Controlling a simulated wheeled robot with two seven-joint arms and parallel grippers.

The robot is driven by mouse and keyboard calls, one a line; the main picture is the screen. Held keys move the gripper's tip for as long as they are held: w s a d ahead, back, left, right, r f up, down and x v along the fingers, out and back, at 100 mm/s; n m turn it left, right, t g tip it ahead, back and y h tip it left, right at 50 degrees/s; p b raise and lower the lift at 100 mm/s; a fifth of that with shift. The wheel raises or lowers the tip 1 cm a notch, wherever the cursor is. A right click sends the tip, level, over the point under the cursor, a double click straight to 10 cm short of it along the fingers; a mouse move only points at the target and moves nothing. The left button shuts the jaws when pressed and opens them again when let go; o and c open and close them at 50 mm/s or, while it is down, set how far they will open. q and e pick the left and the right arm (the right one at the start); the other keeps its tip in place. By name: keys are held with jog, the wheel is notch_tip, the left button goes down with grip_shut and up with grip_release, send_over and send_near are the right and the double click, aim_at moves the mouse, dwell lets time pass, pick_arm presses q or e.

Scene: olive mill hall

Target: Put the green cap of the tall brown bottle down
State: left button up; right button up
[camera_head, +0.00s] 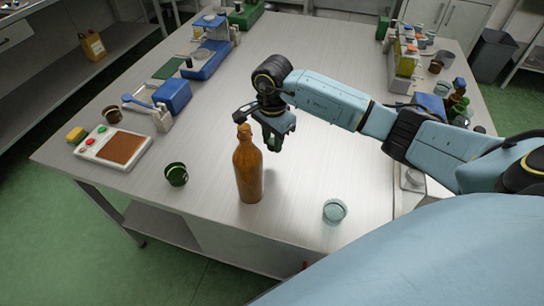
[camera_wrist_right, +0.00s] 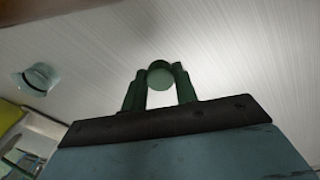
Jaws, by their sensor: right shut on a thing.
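The tall brown bottle (camera_head: 248,172) stands upright near the front edge of the table; its top shows brown, with no green cap on it. My right gripper (camera_head: 272,143) is just behind and to the right of the bottle's neck, above the table. In the right wrist view, the round green cap (camera_wrist_right: 160,74) sits between the two fingertips of my right gripper (camera_wrist_right: 160,88), which is shut on it. In the head view the cap cannot be told apart from the fingers. My left gripper is in neither view.
A clear glass (camera_head: 334,211) stands to the right of the bottle, and a dark green cup (camera_head: 176,174) to its left. A scale with a brown plate (camera_head: 122,148) is at the left edge. The table's middle (camera_head: 225,105) is bare. Bottles and devices line the right side.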

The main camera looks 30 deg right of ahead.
aim_at(272, 161)
jog(key=shift+f, duration=0.95)
notch_tip(272, 161, down, 3)
jog(key=shift+f, duration=0.35)
jog(key=shift+f+b, duration=0.1)
jog(key=shift+b, duration=0.3)
jog(key=o, duration=1.1)
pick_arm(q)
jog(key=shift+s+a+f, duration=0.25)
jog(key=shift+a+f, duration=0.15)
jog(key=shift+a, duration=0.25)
